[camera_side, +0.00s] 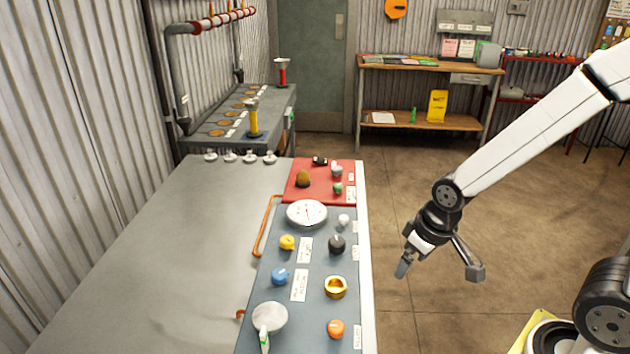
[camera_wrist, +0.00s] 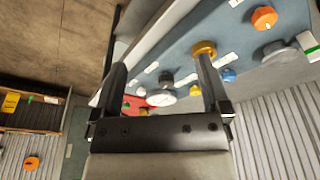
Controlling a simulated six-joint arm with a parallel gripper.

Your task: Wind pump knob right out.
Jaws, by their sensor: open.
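A grey panel (camera_side: 310,270) carries several knobs with small labels too small to read, so I cannot tell which is the pump knob. They include an orange knob (camera_side: 336,329), a gold ring-shaped knob (camera_side: 336,287), a black knob (camera_side: 337,243), a blue knob (camera_side: 280,276) and a yellow knob (camera_side: 287,242). My gripper (camera_side: 438,268) is open and empty, in the air right of the panel and touching nothing. In the wrist view, the orange knob (camera_wrist: 264,17) shows at upper right and the gold knob (camera_wrist: 204,48) is near the right finger's tip.
A white round gauge (camera_side: 306,213) and a white disc with a lever (camera_side: 269,318) sit on the panel. A red panel (camera_side: 318,190) with smaller knobs lies beyond. Bare grey bench (camera_side: 170,270) lies left. A shelf bench (camera_side: 425,65) stands behind; open floor is right.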

